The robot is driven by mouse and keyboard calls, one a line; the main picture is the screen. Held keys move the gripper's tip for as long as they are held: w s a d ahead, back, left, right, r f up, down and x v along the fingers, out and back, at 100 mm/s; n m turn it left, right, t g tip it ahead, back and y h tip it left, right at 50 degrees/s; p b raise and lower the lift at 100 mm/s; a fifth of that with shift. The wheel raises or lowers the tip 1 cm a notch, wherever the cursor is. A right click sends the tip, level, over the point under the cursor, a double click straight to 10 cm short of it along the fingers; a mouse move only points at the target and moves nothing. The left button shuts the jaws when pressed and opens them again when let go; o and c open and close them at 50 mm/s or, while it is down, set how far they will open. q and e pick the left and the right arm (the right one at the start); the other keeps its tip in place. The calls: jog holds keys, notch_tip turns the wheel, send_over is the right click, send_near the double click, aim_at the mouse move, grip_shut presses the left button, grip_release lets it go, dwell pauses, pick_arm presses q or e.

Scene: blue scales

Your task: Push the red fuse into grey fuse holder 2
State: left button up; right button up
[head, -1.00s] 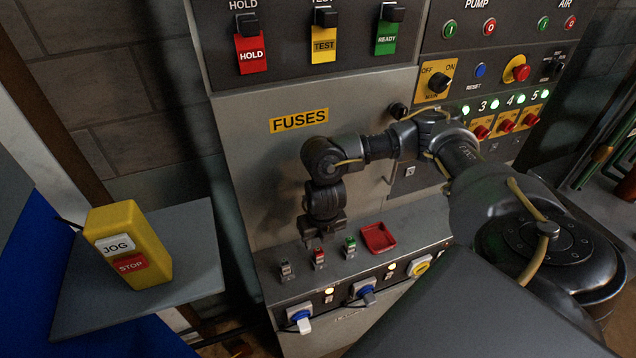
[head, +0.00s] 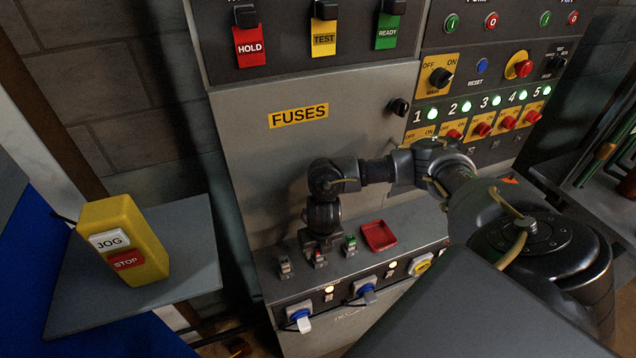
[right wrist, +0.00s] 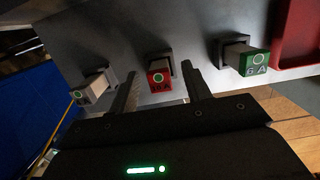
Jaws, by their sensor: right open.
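The red fuse (head: 319,261) stands in the middle holder of a row of three on the grey ledge, between a grey fuse (head: 285,267) and a green fuse (head: 350,245). In the right wrist view the red fuse (right wrist: 160,80) shows its face, with the dark holder (right wrist: 158,62) behind it; how deep it sits is hard to tell. My right gripper (head: 320,250) is open at the red fuse. In the right wrist view its fingers (right wrist: 161,72) are on either side of the fuse, with gaps. My left gripper is not in view.
The green fuse (right wrist: 254,62) and grey fuse (right wrist: 92,90) stand close outside the fingers. A red tray (head: 379,236) lies right of the row. Rotary switches (head: 366,290) line the ledge's front face. A yellow JOG/STOP box (head: 125,243) stands on a shelf at left.

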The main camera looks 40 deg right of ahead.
jog(key=shift+f, duration=0.45)
jog(key=c, duration=1)
